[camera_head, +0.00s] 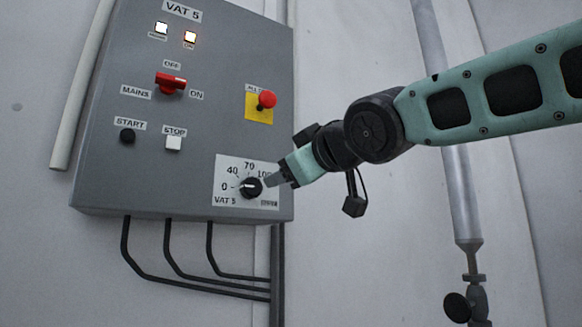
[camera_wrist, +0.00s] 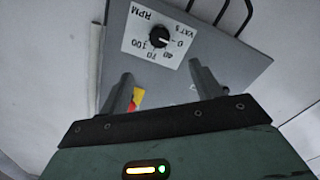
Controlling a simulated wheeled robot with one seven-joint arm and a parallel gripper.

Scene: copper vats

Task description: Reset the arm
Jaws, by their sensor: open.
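My gripper (camera_head: 279,180) is at the end of my teal arm, its tips close to the black speed knob (camera_head: 251,187) on the lower right of the grey VAT 5 control box (camera_head: 215,110). In the wrist view my gripper (camera_wrist: 165,90) has two dark fingers spread apart with nothing between them. The knob (camera_wrist: 159,37) shows there beyond the fingertips, apart from them. Its white mark points left in the head view, toward the 0 side of the dial plate (camera_head: 225,170).
The box also carries a red mains switch (camera_head: 171,83), a red stop button (camera_head: 267,99) on yellow, a black start button (camera_head: 127,136), a white stop button (camera_head: 173,143) and two lit lamps. Black cables (camera_head: 170,262) hang below. A grey pipe (camera_head: 461,200) stands at right behind my arm.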

